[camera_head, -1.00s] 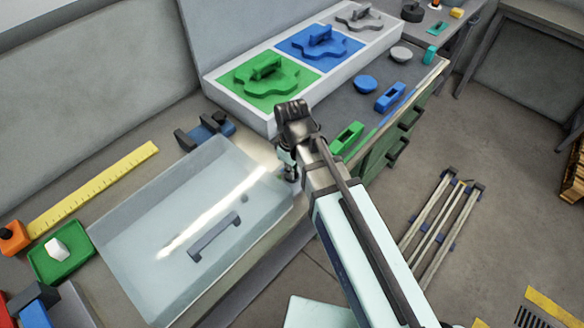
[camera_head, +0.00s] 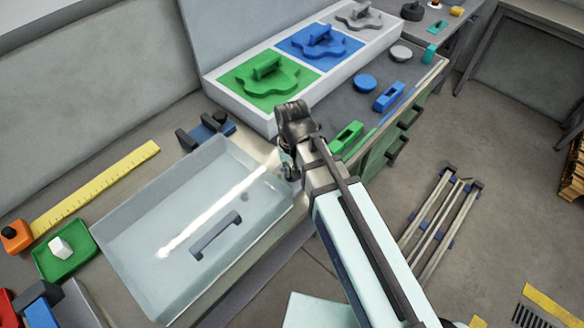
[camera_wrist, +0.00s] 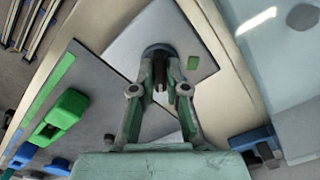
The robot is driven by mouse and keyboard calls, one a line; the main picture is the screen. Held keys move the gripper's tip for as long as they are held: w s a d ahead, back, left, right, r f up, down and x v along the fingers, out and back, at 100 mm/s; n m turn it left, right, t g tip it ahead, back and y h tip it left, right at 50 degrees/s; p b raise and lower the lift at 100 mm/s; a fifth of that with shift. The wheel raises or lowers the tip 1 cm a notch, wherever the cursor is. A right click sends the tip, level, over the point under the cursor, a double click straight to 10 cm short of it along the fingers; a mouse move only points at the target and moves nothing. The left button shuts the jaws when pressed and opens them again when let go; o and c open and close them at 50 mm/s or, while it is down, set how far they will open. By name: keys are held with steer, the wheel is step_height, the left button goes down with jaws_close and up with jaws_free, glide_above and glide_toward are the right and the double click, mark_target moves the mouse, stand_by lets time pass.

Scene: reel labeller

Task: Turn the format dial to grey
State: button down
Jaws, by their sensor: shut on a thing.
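My gripper (camera_wrist: 160,88) is shut on the dark round dial (camera_wrist: 158,50) in the wrist view. The dial stands on a light grey square plate (camera_wrist: 125,46), and its top is partly hidden by my fingers. A small green mark (camera_wrist: 193,62) lies on the plate to the right of the dial. No grey mark can be made out near the dial, and I cannot tell where its pointer faces. In the head view, my gripper (camera_head: 288,170) is at the right end of the clear cover, and my arm hides the dial.
A clear cover with a dark handle (camera_head: 215,235) lies left of my gripper. Behind stand green (camera_head: 283,96), blue (camera_head: 345,52) and grey (camera_head: 350,22) format plates. Green (camera_head: 346,137) and blue (camera_head: 389,97) handles line the bench edge to the right.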

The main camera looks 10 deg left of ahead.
steer(key=shift+m, duration=0.6)
steer(key=c, duration=1.2)
jaws_free()
step_height(320, 180, up, 12)
